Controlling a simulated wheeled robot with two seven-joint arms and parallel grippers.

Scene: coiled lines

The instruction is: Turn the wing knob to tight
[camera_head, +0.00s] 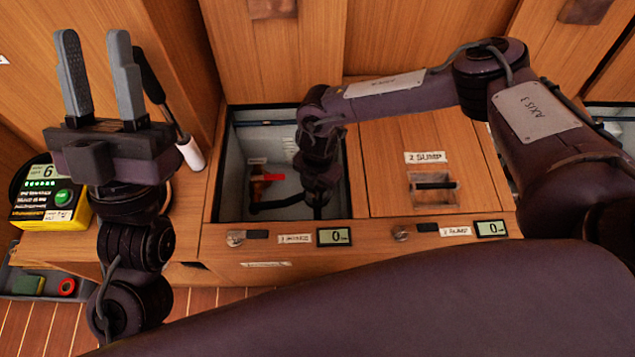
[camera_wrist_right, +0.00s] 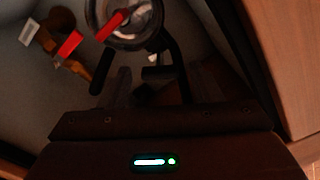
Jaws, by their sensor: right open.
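The open bin (camera_head: 236,150) in the counter holds a brass fitting with a red handle (camera_head: 266,177); it also shows at upper left in the right wrist view (camera_wrist_right: 68,46). In that view, a round metal-rimmed part (camera_wrist_right: 145,22) with a red bar (camera_wrist_right: 113,25) on its face lies just beyond my fingers; the bar looks like the wing knob, but I cannot be sure. My right gripper (camera_wrist_right: 151,80) is open, down inside the bin, its fingers apart from the red bar. In the head view my arm hides the round part. My left gripper (camera_head: 92,38) is open, empty and raised at left.
The bin's walls stand close around my right wrist. A closed hatch labelled sump (camera_head: 390,150) is to its right. Two small displays (camera_head: 334,237) (camera_head: 491,228) sit along the front ledge. A yellow-black box (camera_head: 48,200) and a white-bodied tool (camera_head: 191,152) are near my left arm.

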